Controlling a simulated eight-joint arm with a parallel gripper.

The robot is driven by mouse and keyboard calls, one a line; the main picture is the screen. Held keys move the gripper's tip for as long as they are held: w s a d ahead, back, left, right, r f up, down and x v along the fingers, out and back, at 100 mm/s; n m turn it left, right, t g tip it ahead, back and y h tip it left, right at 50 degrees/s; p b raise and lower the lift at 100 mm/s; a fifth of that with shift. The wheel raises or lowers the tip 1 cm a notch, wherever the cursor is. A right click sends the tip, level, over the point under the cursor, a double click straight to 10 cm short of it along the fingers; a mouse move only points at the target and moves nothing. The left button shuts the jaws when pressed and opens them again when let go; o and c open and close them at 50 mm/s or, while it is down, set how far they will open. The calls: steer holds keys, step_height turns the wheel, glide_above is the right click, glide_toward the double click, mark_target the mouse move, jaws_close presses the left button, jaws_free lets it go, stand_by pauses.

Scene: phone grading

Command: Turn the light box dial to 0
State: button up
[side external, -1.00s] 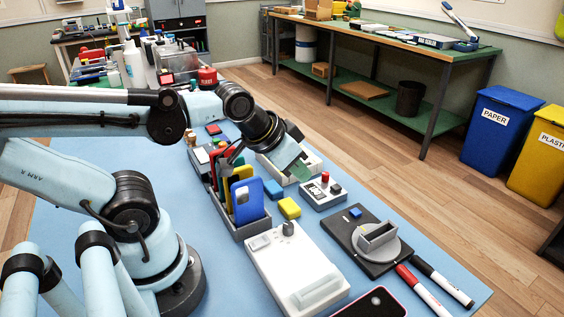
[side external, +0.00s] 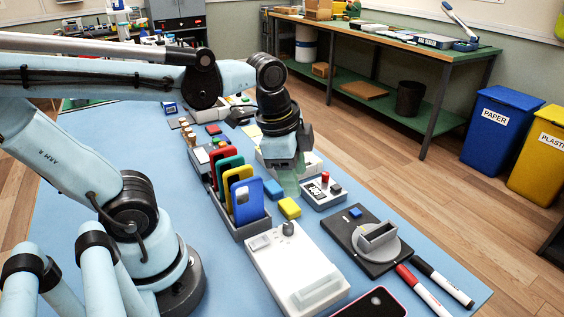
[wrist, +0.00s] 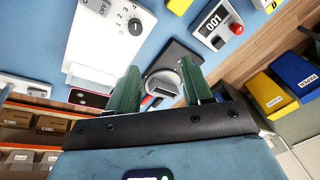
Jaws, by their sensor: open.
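The light box (side external: 297,270) is a long white box at the front middle of the blue mat in the side view. Its grey dial (side external: 288,228) stands up at the far end; the dial also shows in the wrist view (wrist: 135,27), with OFF and several numerals printed beside it. I cannot tell surely which mark it points to. My gripper (side external: 289,180) has green fingers and points down, beyond the dial and apart from it. In the wrist view my gripper (wrist: 160,85) is open, with nothing between its fingers.
A rack of coloured phones (side external: 240,215) stands left of the dial. A counter box with a red button (side external: 322,190) and a yellow block (side external: 289,208) lie close by. A black plate with a grey turntable (side external: 375,240) is to the right, beside markers (side external: 425,290).

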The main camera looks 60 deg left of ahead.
mark_target(288, 225)
steer(key=shift+s+d+f+m+g, duration=0.1)
steer(key=shift+s+f+m+g, duration=0.3)
steer(key=shift+f+m, duration=1.05)
steer(key=shift+s+d+f+m+g, duration=0.15)
steer(key=shift+f+m+g, duration=0.45)
steer(key=shift+f, duration=1.55)
steer(key=shift+s+d+f+m+g, duration=0.15)
steer(key=shift+f+m+g, duration=0.35)
steer(key=shift+f+m, duration=0.95)
steer(key=shift+f+n, duration=0.35)
steer(key=shift+n, duration=0.05)
steer(key=shift+c, duration=0.5)
jaws_close()
